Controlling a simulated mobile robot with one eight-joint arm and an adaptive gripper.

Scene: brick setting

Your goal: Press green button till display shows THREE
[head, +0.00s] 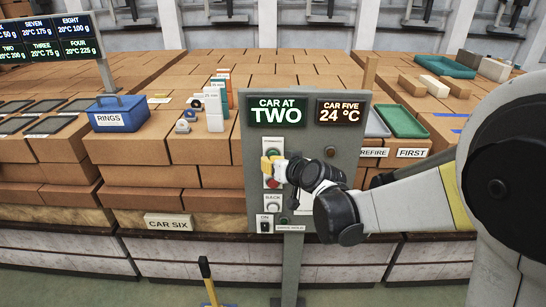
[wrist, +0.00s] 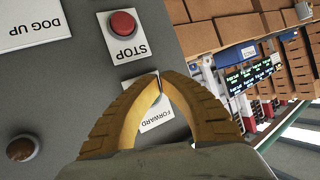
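The grey control panel (head: 340,142) stands upright on a post. Its left display (head: 278,111) reads CAR AT TWO in green. My gripper (head: 268,163) is at the panel's left side, its yellow fingers in front of the upper control. In the wrist view, my gripper (wrist: 158,77) has its fingertips together, over the plate labelled FORWARD (wrist: 158,115).
A second display (head: 341,112) reads CAR FIVE 24 °C. A BACK control (head: 273,208) sits below STOP. A brown knob (wrist: 22,148) is on the panel. A blue RINGS box (head: 118,113) and a green tray (head: 402,121) stand on the bricks behind.

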